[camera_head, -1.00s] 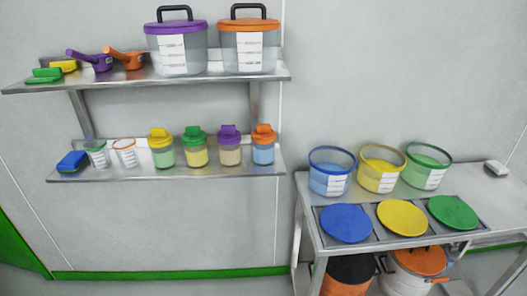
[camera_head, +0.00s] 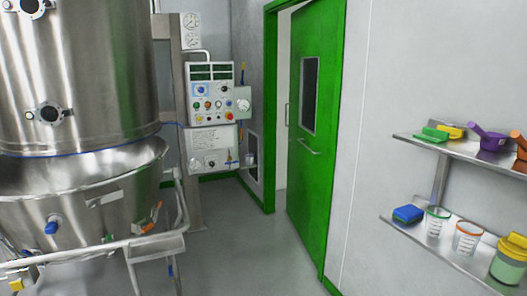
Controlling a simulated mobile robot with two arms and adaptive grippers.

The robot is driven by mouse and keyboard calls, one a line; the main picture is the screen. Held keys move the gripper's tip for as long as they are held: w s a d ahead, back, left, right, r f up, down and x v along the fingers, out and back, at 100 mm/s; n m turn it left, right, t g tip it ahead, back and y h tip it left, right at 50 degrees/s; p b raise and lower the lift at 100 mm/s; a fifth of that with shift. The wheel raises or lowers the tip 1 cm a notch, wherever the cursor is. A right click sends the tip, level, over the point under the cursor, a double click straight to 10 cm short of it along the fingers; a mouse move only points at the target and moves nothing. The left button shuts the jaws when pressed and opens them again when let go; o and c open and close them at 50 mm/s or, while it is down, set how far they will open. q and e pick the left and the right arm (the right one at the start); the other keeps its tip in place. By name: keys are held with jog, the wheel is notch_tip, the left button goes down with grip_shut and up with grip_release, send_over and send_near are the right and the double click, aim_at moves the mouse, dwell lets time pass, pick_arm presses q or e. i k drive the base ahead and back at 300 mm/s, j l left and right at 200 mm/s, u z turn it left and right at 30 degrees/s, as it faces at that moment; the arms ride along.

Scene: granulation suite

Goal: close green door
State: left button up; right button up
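The green door (camera_head: 312,180) stands ajar in the middle of the head view, with a narrow dark window (camera_head: 310,95) and a silver lever handle (camera_head: 309,146). A light gap (camera_head: 282,120) shows between the door and the left post of its green frame (camera_head: 270,110). Neither of my grippers is in view, so nothing of mine is seen touching the door.
A large steel vessel (camera_head: 80,80) on a wheeled frame (camera_head: 183,240) fills the left side. Behind it stands a control panel (camera_head: 211,95). Wall shelves (camera_head: 450,255) with scoops and cups jut out at right. Grey floor (camera_head: 245,245) between vessel and door is clear.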

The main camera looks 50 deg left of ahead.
aim_at(314, 25)
jog(key=u, duration=1.55)
jog(key=i, duration=3.85)
